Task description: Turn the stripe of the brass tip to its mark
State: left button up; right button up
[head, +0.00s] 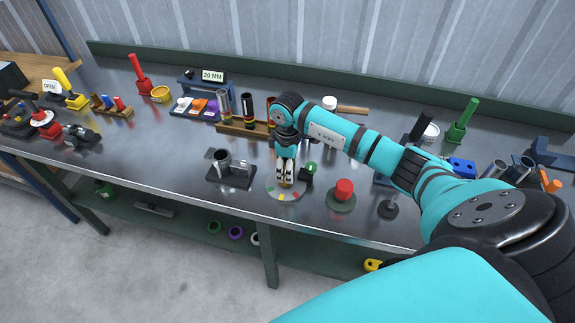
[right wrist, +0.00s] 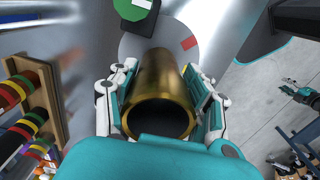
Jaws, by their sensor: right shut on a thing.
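My right gripper (head: 286,180) points down over a round grey disc (head: 287,194) near the front of the bench. In the right wrist view, my right gripper (right wrist: 160,105) is shut on the brass tip (right wrist: 162,78), a short hollow brass tube with its open end toward the camera. The tip stands over the grey disc (right wrist: 137,46). A red mark (right wrist: 189,43) lies on the disc beside the tip. The head view shows red, green and yellow marks on the disc. I cannot make out the stripe on the tip. My left gripper is not in view.
A green knob (head: 311,168) on a dark block stands right behind the disc. A red button (head: 344,190) on a grey base is to the right. A dark fixture with a metal cup (head: 222,160) is to the left. A wooden rack (head: 240,128) with tubes stands behind.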

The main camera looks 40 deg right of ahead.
jog(key=o, duration=1.4)
jog(key=shift+c, duration=0.2)
jog(key=shift+r, duration=0.1)
notch_tip(320, 180, up, 12)
jog(key=shift+f, duration=0.1)
